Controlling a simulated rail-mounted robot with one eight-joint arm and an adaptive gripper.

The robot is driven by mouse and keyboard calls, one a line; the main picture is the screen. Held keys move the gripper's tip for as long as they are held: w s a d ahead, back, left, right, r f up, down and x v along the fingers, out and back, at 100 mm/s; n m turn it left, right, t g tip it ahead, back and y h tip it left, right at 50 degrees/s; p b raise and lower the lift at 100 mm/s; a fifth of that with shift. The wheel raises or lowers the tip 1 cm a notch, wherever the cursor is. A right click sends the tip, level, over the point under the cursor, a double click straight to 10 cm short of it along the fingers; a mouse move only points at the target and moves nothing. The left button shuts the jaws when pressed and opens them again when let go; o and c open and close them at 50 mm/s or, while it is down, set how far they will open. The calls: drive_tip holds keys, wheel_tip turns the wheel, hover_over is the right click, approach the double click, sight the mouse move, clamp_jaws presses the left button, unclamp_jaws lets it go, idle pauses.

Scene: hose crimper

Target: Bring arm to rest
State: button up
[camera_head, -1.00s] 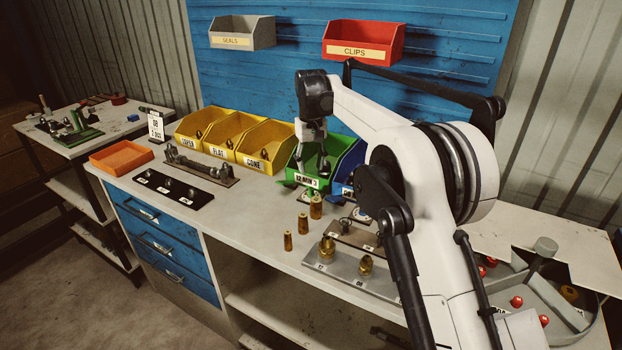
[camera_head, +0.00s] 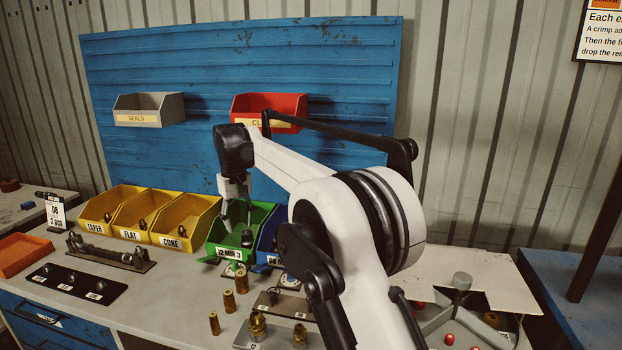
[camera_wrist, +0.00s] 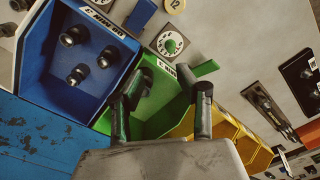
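I see nothing held between the fingers. A dark fitting (camera_head: 247,238) sits in the green bin. My upper arm and elbow hide part of the bench to the right.
The blue bin (camera_wrist: 40,60) adjoins the green one; yellow bins (camera_head: 187,217) stand on its other side. Brass fittings (camera_head: 242,282) stand upright in front. Grey (camera_head: 148,110) and red (camera_head: 268,105) bins hang on the blue back panel (camera_head: 240,60). Open air lies above the bench.

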drive_tip(key=s+d+r+m+t, duration=0.1)
drive_tip(key=s+d+r, duration=0.35)
drive_tip(key=d, duration=0.45)
drive_tip(key=s+d+r+m+t, duration=0.15)
drive_tip(key=s+d+r, duration=0.3)
drive_tip(key=d, duration=0.55)
drive_tip(key=s+d+r+m+t, duration=0.1)
drive_tip(key=s+d+r, duration=0.35)
drive_tip(key=d, duration=0.45)
drive_tip(key=s+d+f+m+t, duration=0.1)
drive_tip(key=s+d+f, duration=0.3)
drive_tip(key=s, duration=0.5)
drive_tip(key=s+d+f+m+t, duration=0.1)
drive_tip(key=s+d+f+m, duration=0.1)
drive_tip(key=s+d+f, duration=0.2)
drive_tip(key=s+d+f+m+t, duration=0.1)
drive_tip(key=s+d+f, duration=0.3)
drive_tip(key=s+d, duration=0.4)
drive_tip(key=s, duration=0.5)
drive_tip(key=shift+s+d+f, duration=0.25)
drive_tip(key=shift+s+d, duration=0.05)
drive_tip(key=shift+s, duration=0.05)
